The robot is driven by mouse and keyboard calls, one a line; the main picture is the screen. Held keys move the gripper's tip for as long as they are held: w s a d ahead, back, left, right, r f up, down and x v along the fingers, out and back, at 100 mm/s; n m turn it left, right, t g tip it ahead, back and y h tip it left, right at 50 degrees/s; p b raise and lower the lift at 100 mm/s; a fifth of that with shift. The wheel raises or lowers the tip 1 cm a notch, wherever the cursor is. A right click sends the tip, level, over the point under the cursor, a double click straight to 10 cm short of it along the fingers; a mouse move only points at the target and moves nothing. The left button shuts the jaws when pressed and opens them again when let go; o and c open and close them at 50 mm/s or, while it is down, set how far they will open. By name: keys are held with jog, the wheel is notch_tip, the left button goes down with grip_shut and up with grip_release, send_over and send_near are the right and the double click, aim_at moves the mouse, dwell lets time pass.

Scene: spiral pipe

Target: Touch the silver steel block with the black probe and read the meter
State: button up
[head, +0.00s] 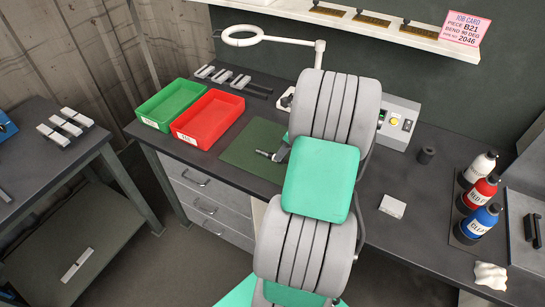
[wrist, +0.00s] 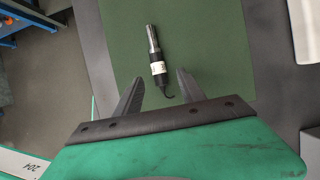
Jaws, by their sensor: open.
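A probe with a black body, white label and silver end lies on the green mat (head: 245,146); the wrist view shows the probe (wrist: 158,68) clearly. My gripper (wrist: 160,76) is open, its two dark fingertips on either side of the probe's black lower end, not closed on it. In the head view my arm hides most of the gripper. Several metal blocks (head: 221,75) lie behind the trays, some lighter and some darker; I cannot tell which is the silver steel one.
A green tray (head: 171,103) and red tray (head: 209,118) stand left of the mat. A ring lamp (head: 242,36) hangs over the back. Several bottles (head: 479,193), a pale block (head: 392,206) and a dark cylinder (head: 427,155) are right. The bench's middle right is mostly clear.

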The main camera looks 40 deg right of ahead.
aim_at(270, 155)
jog(key=x, duration=0.4)
jog(key=shift+a, duration=0.15)
jog(key=shift+c, duration=0.4)
grip_shut()
dwell(0.4)
